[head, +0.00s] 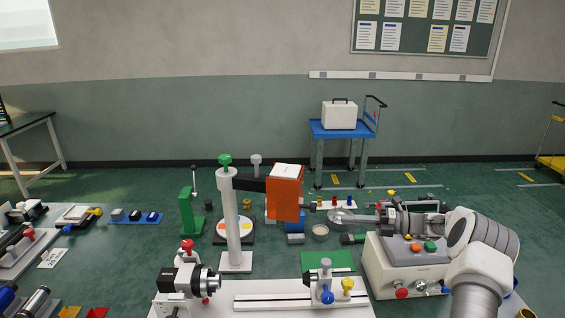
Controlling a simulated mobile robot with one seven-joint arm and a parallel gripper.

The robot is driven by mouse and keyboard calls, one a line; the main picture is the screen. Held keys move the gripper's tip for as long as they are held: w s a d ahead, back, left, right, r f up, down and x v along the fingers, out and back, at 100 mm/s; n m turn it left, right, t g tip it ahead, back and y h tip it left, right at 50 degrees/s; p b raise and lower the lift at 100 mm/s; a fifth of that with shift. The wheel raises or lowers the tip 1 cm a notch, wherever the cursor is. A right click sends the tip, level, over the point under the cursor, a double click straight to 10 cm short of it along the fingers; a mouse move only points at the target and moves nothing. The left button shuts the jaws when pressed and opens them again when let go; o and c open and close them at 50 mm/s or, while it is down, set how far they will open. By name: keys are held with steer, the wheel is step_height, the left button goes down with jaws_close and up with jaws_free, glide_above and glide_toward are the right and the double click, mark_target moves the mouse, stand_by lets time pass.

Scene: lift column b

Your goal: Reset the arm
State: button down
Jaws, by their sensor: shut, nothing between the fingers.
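My arm comes in from the lower right and reaches left over a white control box. My gripper (337,216) is at its left end, shut and empty, with clear space between it and the orange block. A white upright column (231,222) with a green knob on top stands left of the middle. A dark side arm from the column carries an orange block (285,198) with a white label on top. My arm hides part of what lies behind it.
The control box (408,265) with coloured buttons sits below my forearm. A white rail bench (260,295) with a black-and-silver chuck (188,280) lies in front. A green stand (190,215) is left of the column. A blue cart (342,129) stands farther back.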

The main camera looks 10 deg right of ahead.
steer(key=s+a+r+n+g+h, duration=0.5)
steer(key=s+a+r+n+h, duration=0.3)
steer(key=s+a+r+n, duration=0.7)
steer(key=s+r+n+t+h, duration=0.2)
steer(key=s+n+t+h, duration=0.2)
steer(key=s+n, duration=1.8)
steer(key=shift+s+n+t+h, duration=0.35)
steer(key=shift+s+h, duration=0.2)
steer(key=shift+h, duration=1.35)
steer(key=shift+r, duration=0.1)
